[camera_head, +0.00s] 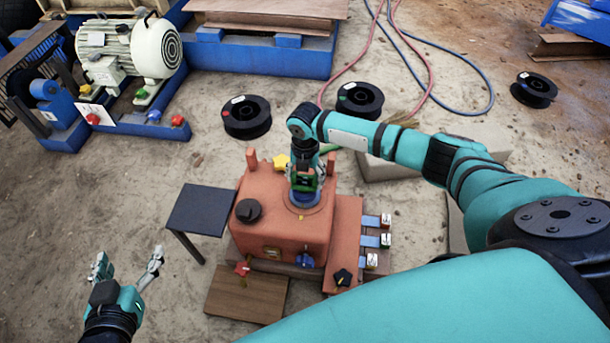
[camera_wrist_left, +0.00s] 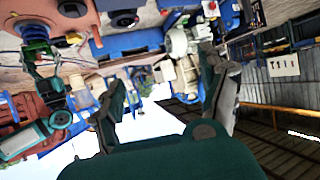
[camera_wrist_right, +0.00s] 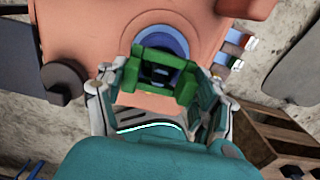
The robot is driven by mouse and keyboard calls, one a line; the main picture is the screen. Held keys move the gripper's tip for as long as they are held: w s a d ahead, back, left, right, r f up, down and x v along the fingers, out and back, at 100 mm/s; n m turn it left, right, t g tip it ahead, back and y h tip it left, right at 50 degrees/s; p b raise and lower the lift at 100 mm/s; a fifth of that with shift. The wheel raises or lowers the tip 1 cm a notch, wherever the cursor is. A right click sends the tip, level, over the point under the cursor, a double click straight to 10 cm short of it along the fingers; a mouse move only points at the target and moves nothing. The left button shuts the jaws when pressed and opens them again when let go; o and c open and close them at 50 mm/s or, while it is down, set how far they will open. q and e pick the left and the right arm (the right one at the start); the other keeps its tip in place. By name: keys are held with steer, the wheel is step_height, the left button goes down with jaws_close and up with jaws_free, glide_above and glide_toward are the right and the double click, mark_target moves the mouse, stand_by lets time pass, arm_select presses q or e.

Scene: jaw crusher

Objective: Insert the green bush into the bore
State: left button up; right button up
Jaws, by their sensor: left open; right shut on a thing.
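The orange-red housing (camera_head: 285,232) stands on the ground in the middle of the head view. The bore (camera_head: 305,199) with its blue ring is on its top face; the ring also shows in the right wrist view (camera_wrist_right: 150,34). My right gripper (camera_head: 304,178) is shut on the green bush (camera_wrist_right: 158,76). In the right wrist view the bush overlaps the near part of the ring; I cannot tell whether it is above the bore or partly in it. My left gripper (camera_head: 128,258) is open and empty, left of the housing, clear of it.
A dark side table (camera_head: 200,209) stands left of the housing, a wooden board (camera_head: 246,293) in front. Labelled blue tabs (camera_head: 370,241) stick out at its right. Black spools (camera_head: 246,117) and an electric motor (camera_head: 130,48) lie behind. The ground around my left gripper is free.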

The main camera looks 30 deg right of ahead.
steer(key=shift+f, duration=0.4)
arm_select(q)
steer(key=shift+w+d+r+t, duration=0.15)
steer(key=shift+w+r+t, duration=0.2)
steer(key=shift+r, duration=0.2)
steer(key=shift+w+d+r+t, duration=0.1)
steer(key=shift+w+r+t, duration=0.2)
steer(key=shift+r, duration=0.2)
arm_select(e)
steer(key=shift+f, duration=0.1)
arm_select(q)
steer(key=shift+w+d+r+t+h+b, duration=0.2)
steer(key=shift+r+t+h+b, duration=0.15)
steer(key=shift+r, duration=0.2)
arm_select(e)
steer(key=shift+f, duration=0.2)
steer(key=o, duration=1.5)
arm_select(q)
steer(key=shift+f, duration=0.1)
arm_select(e)
step_height(320, 180, up, 12)
